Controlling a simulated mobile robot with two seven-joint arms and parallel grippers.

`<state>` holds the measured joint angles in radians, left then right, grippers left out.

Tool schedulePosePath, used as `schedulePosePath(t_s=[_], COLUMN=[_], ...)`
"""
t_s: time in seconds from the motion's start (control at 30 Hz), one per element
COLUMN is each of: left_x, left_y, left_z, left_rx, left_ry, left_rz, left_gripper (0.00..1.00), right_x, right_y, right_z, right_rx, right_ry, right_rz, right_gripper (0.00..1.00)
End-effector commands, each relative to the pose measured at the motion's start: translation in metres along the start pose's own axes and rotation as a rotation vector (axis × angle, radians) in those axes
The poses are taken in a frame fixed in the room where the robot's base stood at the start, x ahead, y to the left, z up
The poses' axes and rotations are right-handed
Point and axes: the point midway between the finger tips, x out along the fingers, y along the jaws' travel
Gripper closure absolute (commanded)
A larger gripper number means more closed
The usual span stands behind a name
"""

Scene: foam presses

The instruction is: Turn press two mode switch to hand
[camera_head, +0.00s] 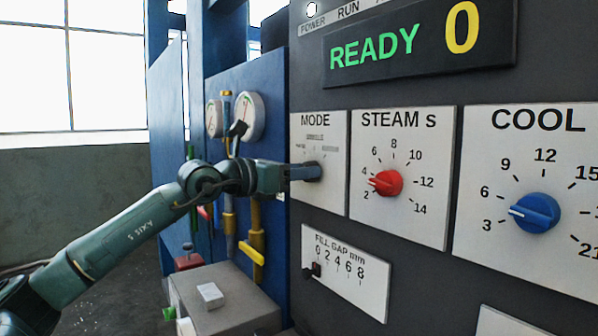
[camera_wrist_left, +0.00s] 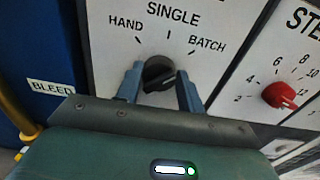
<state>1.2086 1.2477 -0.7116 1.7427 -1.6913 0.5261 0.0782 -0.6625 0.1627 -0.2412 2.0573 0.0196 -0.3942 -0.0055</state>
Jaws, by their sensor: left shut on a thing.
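The mode switch is a black knob (camera_wrist_left: 158,72) on a white plate (camera_wrist_left: 120,18) marked HAND, SINGLE and BATCH in the left wrist view. HAND is at the upper left, SINGLE at the top and BATCH at the upper right. My left gripper (camera_head: 306,172) reaches the MODE plate (camera_head: 331,200) in the head view. Its two blue-grey fingers stand on either side of the knob and are shut on it. My right gripper is not in view.
Right of the mode plate are a red STEAM knob (camera_head: 387,183) and a blue COOL knob (camera_head: 535,213). A READY display (camera_head: 420,45) is above. Below is a FILL GAP slider (camera_head: 313,270). Gauges (camera_head: 246,117) and a yellow-handled valve (camera_head: 252,252) are behind my left arm.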

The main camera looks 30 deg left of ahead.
Motion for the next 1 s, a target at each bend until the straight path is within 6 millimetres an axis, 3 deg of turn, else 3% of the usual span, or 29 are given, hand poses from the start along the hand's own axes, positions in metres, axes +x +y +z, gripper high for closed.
schedulePosePath(t_s=[0.37,1.0], left_x=[0.0000,0.0003], left_y=[0.0009,0.0027], left_z=[-0.0015,-0.0013], left_rx=[-0.107,-0.679], left_ry=[-0.001,-0.002], left_rz=[0.001,-0.001], left_gripper=[0.85,0.85], right_x=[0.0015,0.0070], right_y=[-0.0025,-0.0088], right_z=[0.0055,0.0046], right_rx=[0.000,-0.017], right_ry=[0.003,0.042], right_rz=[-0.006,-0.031], right_gripper=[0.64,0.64])
